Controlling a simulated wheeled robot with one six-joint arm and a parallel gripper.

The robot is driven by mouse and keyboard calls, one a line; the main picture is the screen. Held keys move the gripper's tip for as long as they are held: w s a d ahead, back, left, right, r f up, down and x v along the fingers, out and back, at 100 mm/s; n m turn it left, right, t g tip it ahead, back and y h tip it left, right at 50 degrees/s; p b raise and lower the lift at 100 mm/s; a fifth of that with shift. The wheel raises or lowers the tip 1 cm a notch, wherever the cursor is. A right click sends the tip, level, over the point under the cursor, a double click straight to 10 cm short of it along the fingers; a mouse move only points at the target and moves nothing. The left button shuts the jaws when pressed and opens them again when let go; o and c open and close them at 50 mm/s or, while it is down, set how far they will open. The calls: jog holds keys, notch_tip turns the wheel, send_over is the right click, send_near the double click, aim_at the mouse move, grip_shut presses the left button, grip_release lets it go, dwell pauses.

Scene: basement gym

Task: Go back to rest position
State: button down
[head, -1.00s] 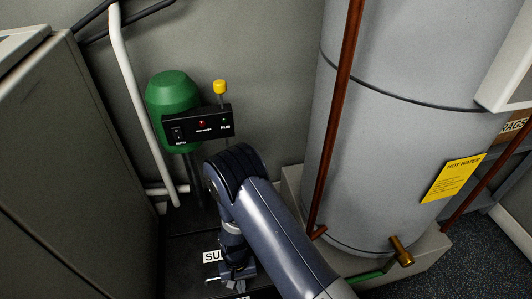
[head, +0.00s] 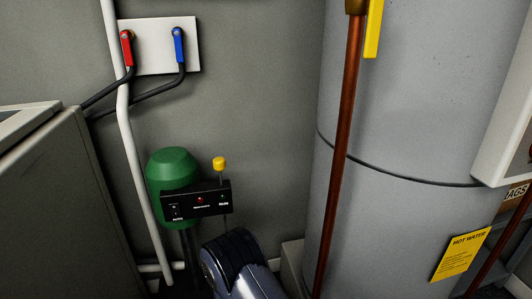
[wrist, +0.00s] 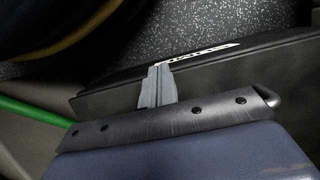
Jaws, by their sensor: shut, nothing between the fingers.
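My gripper (wrist: 160,70) shows in the wrist view as narrow grey fingers, closed together with nothing held. Its tips point at the edge of a dark box-like surface (wrist: 240,62) with a white label strip; I cannot tell whether they touch it. In the head view only a dark blue joint of my arm shows at the bottom edge, and the gripper is out of frame. That joint is in front of and just below a black control box (head: 197,201) with a red light, beside a green rounded pump (head: 172,170).
A grey water tank (head: 410,130) with a copper pipe (head: 340,160) stands right of my arm. A grey cabinet (head: 65,200) is at left. Red (head: 128,48) and blue (head: 179,45) valve handles are on the wall plate. A green hose (wrist: 32,113) crosses the wrist view's left.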

notch_tip(320, 180, up, 12)
jog(key=p, duration=0.5)
notch_tip(320, 180, down, 15)
jog(key=b, duration=0.7)
jog(key=shift+s+b, duration=0.15)
jog(key=shift+b, duration=0.15)
jog(key=s+d+p+v, duration=0.1)
jog(key=p+v, duration=0.9)
jog(key=v, duration=1.1)
jog(key=shift+w+r+t+p, duration=0.15)
jog(key=shift+r+t+p, duration=0.15)
jog(key=shift+r+p, duration=0.15)
jog(key=shift+d, duration=0.15)
